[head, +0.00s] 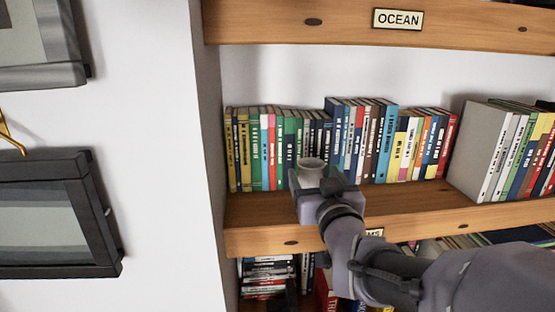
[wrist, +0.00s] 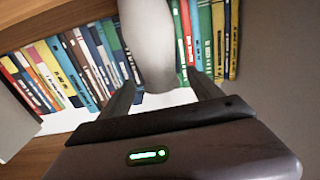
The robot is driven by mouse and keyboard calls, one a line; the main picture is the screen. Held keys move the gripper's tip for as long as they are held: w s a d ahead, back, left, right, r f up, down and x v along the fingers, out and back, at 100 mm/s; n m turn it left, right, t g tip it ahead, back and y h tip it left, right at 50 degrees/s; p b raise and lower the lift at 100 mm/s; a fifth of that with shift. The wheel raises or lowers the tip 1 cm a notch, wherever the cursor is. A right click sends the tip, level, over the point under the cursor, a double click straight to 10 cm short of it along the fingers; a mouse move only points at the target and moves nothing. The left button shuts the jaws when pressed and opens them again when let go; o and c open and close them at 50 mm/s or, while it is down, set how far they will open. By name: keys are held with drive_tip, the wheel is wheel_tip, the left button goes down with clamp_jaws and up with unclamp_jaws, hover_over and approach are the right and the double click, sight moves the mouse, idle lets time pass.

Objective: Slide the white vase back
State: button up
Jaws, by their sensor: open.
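The white vase (head: 311,170) stands on the middle shelf, in front of the row of books near the left end. Its lower part is hidden behind my gripper in the head view. In the wrist view the vase (wrist: 150,40) shows as a pale, smooth, upright shape. My gripper (head: 314,181) is open at the vase, with one finger on each side of it. In the wrist view my gripper (wrist: 163,92) has the vase between or just beyond its fingertips; I cannot tell whether they touch it.
The wooden middle shelf (head: 410,204) carries a row of upright books (head: 270,150) behind the vase. Leaning books (head: 510,155) stand to the right. A grey side wall (head: 208,150) bounds the left. An upper shelf (head: 460,30) labelled OCEAN is above. Bare shelf lies right of the vase.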

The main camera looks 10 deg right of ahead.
drive_tip(key=w, duration=0.3)
drive_tip(key=shift+w+p, duration=0.4)
drive_tip(key=shift+s, duration=0.1)
clamp_jaws()
drive_tip(key=shift+w+f+b, duration=0.15)
drive_tip(key=shift+w+b, duration=0.6)
drive_tip(key=shift+w, duration=0.85)
drive_tip(key=shift+w+f+b, duration=0.15)
drive_tip(key=shift+w+b, duration=0.6)
drive_tip(key=shift+w, duration=0.8)
